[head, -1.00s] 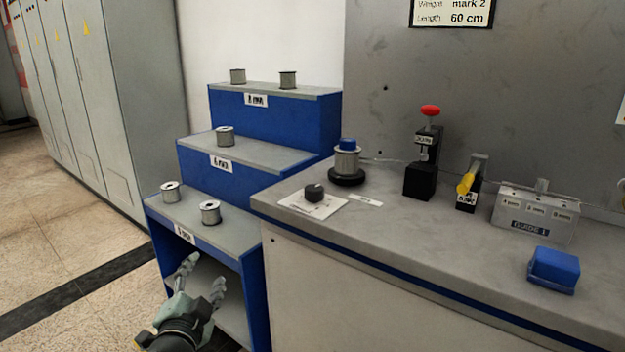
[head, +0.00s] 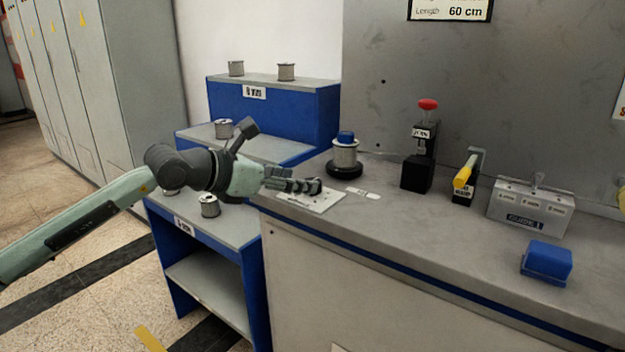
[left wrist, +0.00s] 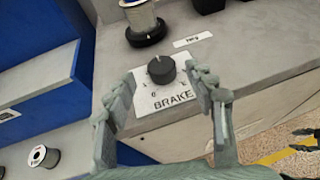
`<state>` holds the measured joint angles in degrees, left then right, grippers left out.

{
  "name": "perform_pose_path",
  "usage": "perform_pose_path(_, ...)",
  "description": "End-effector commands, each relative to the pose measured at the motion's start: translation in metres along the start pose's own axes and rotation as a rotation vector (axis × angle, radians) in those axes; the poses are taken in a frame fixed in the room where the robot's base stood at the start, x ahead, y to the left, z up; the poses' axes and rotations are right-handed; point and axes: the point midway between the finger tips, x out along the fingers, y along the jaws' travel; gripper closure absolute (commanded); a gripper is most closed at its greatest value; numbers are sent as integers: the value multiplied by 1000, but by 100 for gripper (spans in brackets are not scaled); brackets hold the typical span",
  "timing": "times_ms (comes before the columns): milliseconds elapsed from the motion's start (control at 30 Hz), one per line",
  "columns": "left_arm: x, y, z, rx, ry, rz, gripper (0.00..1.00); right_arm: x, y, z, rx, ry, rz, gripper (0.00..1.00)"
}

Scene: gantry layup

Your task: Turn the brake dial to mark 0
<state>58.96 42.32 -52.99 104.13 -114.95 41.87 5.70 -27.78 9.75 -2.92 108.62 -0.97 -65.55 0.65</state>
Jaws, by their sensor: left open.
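The brake dial (left wrist: 161,69) is a round black knob on a white plate (left wrist: 172,97) lettered BRAKE. In the left wrist view a small light line shows near the knob's far edge; I cannot tell surely which mark it points at. Small figures are printed to its left and front, one looking like 0. My left gripper (left wrist: 166,84) is open, with one finger on each side of the dial, seemingly apart from it. In the head view the left gripper (head: 316,186) reaches over the plate (head: 324,203) from the left and largely hides the dial.
A spool with a blue top (head: 345,155) stands behind the plate. Blue stepped shelves (head: 290,120) with spools adjoin left.

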Motion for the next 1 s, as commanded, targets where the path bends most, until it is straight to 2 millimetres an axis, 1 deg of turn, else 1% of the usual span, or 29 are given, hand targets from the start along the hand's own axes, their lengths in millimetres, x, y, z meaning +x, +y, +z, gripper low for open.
perform_pose_path(33,9,-1,2,-1,-1,-2,45,2,0,2,1,-5,-2,60)
perform_pose_path(100,20,-1,3,-2,-2,-3,45,7,-1,4,1,-9,-4,60)
perform_pose_path(300,46,-1,2,-1,-3,-3,45,18,-2,7,2,-11,-8,60)
perform_pose_path(433,53,-1,2,-2,-4,-3,45,22,-2,8,3,-14,-8,60)
perform_pose_path(667,54,-1,1,-2,-4,-3,45,23,-3,9,3,-16,-9,60)
perform_pose_path(767,54,-1,1,-2,-4,-3,55,22,-3,10,3,-16,-10,60)
perform_pose_path(1000,54,-1,1,-2,-4,-3,85,22,-3,11,2,-18,-10,60)
